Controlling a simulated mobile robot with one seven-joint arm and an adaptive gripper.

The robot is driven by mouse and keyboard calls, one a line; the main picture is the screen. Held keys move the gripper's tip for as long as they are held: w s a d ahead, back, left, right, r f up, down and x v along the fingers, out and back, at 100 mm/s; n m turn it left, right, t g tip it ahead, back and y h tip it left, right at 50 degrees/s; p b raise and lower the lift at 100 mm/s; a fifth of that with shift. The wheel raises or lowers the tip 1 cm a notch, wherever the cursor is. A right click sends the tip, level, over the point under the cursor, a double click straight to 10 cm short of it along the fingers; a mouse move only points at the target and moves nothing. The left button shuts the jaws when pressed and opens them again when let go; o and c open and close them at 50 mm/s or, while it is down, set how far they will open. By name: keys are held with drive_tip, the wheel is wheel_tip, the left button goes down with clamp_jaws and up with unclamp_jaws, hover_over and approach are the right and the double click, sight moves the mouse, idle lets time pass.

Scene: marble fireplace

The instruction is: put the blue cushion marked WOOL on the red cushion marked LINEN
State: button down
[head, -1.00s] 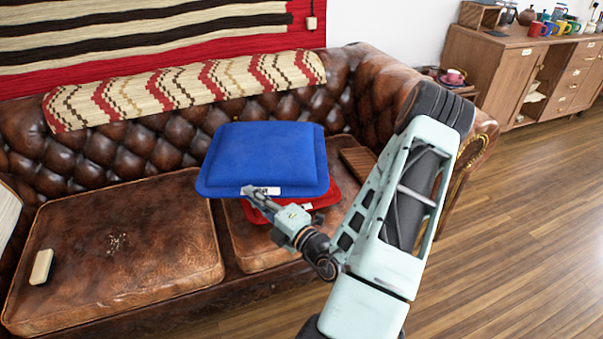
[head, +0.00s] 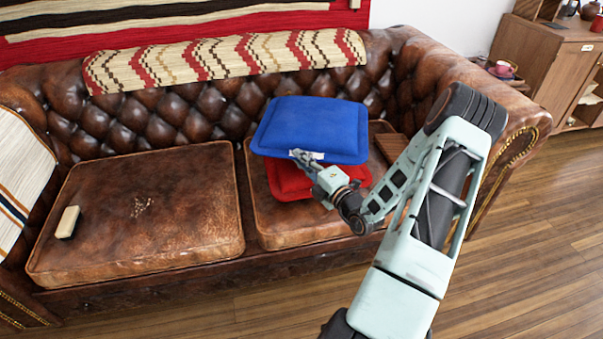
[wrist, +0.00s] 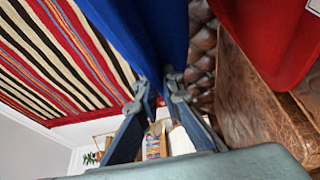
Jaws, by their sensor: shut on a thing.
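The blue cushion (head: 312,128) is in the air over the right seat of the sofa, roughly level, its near edge in my gripper (head: 303,159). A white label shows on that edge; its lettering is too small to read. My gripper is shut on this edge, also in the wrist view (wrist: 157,88). The red cushion (head: 290,182) lies on the right seat, below the blue one and partly hidden by it. In the wrist view the red cushion (wrist: 265,35) is at the right, with a gap between it and the blue cushion (wrist: 155,35).
A cream block (head: 67,221) lies on the left seat (head: 180,205). A brown slatted piece (head: 390,147) is right of the cushions, near the right armrest (head: 470,85). A patterned throw (head: 225,60) covers the backrest. A pink cup (head: 503,68) stands beyond the armrest.

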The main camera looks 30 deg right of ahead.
drive_tip(key=shift+w+d+f, duration=0.45)
drive_tip(key=shift+w+f, duration=0.1)
drive_tip(key=shift+f, duration=0.15)
drive_tip(key=shift+w+d+f+b, duration=0.1)
drive_tip(key=shift+f+b, duration=0.35)
drive_tip(key=shift+f, duration=0.45)
drive_tip(key=shift+w+d+f+b, duration=0.1)
drive_tip(key=shift+f+b, duration=0.3)
drive_tip(key=shift+f, duration=0.45)
drive_tip(key=shift+f, duration=0.2)
drive_tip(key=c, duration=2.1)
unclamp_jaws()
drive_tip(key=shift+a, duration=0.1)
drive_tip(key=s+d+p, duration=0.1)
drive_tip(key=s+p, duration=0.1)
drive_tip(key=s, duration=1)
drive_tip(key=shift+d+p, duration=0.15)
drive_tip(key=shift+p, duration=0.2)
